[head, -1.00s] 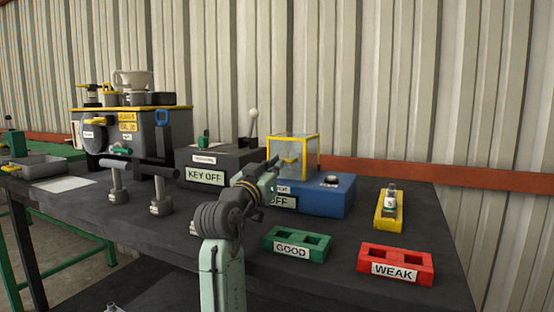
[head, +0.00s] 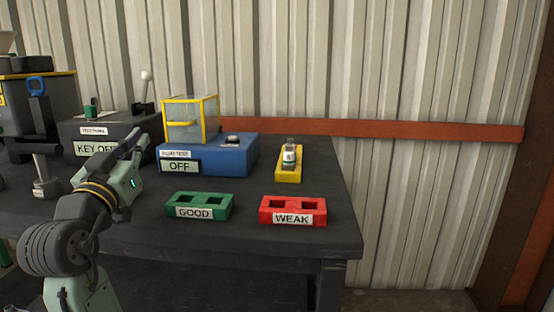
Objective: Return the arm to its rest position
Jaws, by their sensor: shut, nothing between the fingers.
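My arm (head: 92,208) rises from the lower left in the head view, bent at a dark ribbed joint. My gripper (head: 134,147) is at the arm's upper end, shut with nothing in it. It is in front of the grey KEY OFF box (head: 97,140) and left of the blue box (head: 207,157) in the picture. I cannot tell its exact height above the table. Its fingertips are small and dark against the dark box.
A lever post (head: 45,175) stands left. The table's right end and the wall beyond are clear.

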